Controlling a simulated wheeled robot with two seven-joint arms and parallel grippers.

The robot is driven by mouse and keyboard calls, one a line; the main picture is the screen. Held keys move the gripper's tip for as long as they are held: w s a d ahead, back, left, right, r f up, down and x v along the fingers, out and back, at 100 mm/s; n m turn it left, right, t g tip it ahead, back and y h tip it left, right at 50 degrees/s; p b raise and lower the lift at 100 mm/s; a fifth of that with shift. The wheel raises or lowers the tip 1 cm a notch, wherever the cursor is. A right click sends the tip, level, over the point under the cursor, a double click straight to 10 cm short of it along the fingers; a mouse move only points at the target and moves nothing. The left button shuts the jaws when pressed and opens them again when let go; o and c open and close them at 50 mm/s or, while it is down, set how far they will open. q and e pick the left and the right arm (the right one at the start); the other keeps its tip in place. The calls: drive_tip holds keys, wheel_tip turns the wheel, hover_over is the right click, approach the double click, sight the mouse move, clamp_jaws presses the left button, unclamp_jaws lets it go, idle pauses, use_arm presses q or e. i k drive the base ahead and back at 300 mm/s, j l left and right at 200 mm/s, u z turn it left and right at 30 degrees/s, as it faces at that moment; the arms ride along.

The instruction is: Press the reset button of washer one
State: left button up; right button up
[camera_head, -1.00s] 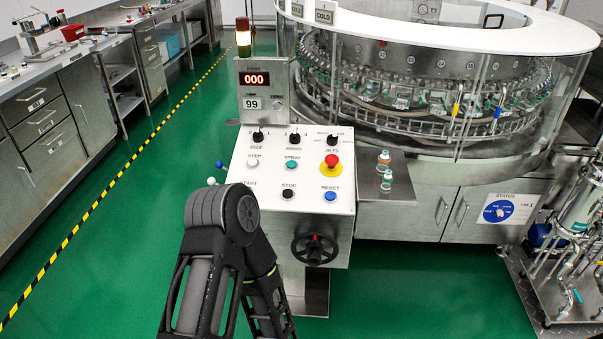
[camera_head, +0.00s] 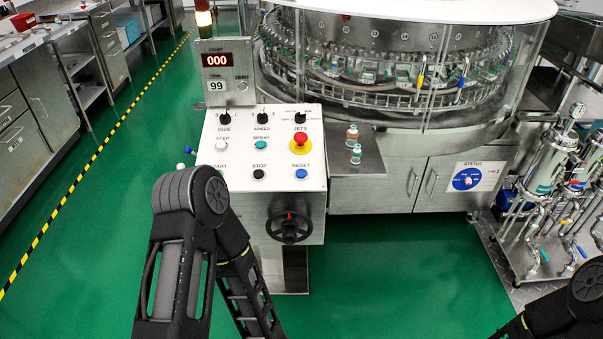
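The washer's white control panel (camera_head: 278,147) stands in the middle of the head view, in front of the round rotary washer (camera_head: 400,60). The blue button labelled RESET (camera_head: 301,174) is at its lower right, in clear view. The black STOP button (camera_head: 259,174) is to its left, and a red mushroom button on a yellow base (camera_head: 300,142) is above it. A black elbow of my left arm covers the panel's lower left, around the START label. Part of my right arm shows at the lower right. Neither gripper is in view.
A black handwheel (camera_head: 290,228) sits on the front below the panel. A steel side shelf (camera_head: 358,160) with small vials joins the panel's right. A wheeled filter unit (camera_head: 548,185) stands at the right. Benches (camera_head: 40,85) line the left. Green floor in front is clear.

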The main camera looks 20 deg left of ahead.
sight(300, 173)
drive_tip(key=i+l+u, duration=0.1)
drive_tip(key=u, duration=0.3)
drive_tip(key=i+l+u, duration=0.2)
drive_tip(key=u, duration=0.15)
drive_tip(key=i+l+u, duration=0.15)
drive_tip(key=u, duration=0.25)
drive_tip(key=i+l, duration=0.2)
drive_tip(key=l, duration=0.15)
drive_tip(key=i+l+u, duration=0.1)
drive_tip(key=l, duration=0.3)
drive_tip(key=i+l, duration=0.2)
drive_tip(key=l, duration=0.15)
drive_tip(key=i+l+u, duration=0.1)
drive_tip(key=l, duration=0.3)
drive_tip(key=i, duration=0.1)
